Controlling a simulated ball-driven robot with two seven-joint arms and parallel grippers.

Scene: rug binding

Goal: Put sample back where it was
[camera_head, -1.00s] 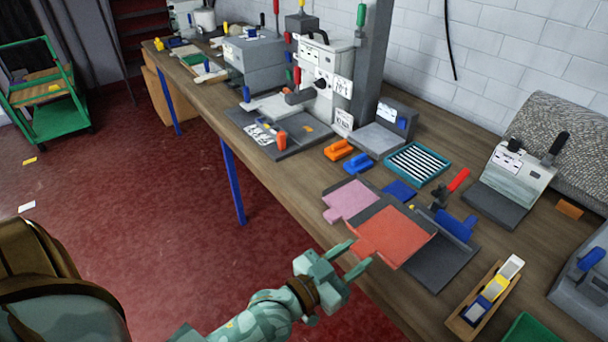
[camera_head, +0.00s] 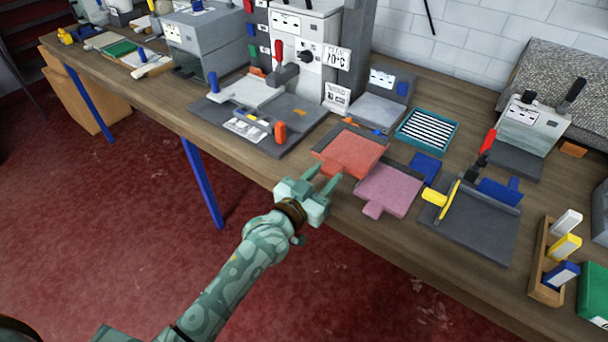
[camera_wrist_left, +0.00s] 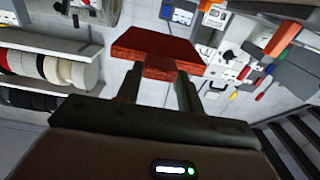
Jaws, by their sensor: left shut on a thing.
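The red-orange sample (camera_head: 351,152), a flat square with a tab, is held by its tab in my left gripper (camera_head: 327,174). It is over the front part of the bench, left of the pink sample (camera_head: 390,190). The wrist view also shows the red sample (camera_wrist_left: 155,44) between the fingers. A dark strip shows along its far edge; whether it touches the bench I cannot tell. The pink sample lies on the bench with its tab toward the front edge. My right gripper is not in view.
The grey board (camera_head: 470,228) on the right carries a yellow-handled tool (camera_head: 436,198) and a blue block (camera_head: 498,190). A press (camera_head: 292,50) with a grey base stands behind left. A striped teal tray (camera_head: 426,130) and a wooden rack (camera_head: 545,262) stand nearby.

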